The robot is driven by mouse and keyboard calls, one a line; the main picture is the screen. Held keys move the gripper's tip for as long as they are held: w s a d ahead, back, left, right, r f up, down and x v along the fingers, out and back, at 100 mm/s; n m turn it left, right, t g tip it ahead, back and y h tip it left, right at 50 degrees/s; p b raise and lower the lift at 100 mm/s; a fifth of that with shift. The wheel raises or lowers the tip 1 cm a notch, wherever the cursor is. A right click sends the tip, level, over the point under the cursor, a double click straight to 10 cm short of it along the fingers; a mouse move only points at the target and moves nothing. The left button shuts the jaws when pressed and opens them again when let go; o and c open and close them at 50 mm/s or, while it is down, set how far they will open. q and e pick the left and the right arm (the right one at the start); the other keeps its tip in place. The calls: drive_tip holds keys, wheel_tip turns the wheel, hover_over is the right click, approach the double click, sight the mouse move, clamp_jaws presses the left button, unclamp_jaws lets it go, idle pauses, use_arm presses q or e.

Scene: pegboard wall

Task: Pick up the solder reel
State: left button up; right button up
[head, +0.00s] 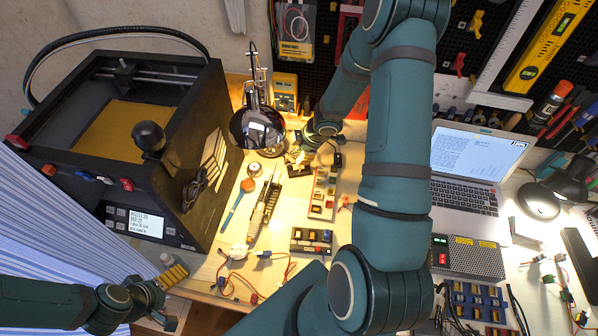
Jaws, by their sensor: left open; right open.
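I cannot pick out the solder reel for certain. A small round pale item (254,169) on the bench, left of my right gripper, may be it, but it is too small to tell. My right gripper (296,156) is at the end of the arm that bends down from the top, low over the bench beside the dark round flask. It is open; its fingers are small and partly hidden by the wrist. My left gripper (174,279) is open at the lower left, by the bench's front edge, far from the round item.
A black 3D printer (120,150) fills the left. A blue-handled tool (236,204), power strip (323,193) and wires (240,275) lie mid-bench. A laptop (465,175) and lamp (555,190) are right. My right arm hides the middle.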

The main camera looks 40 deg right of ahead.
drive_tip(key=shift+r, duration=0.15)
clamp_jaws()
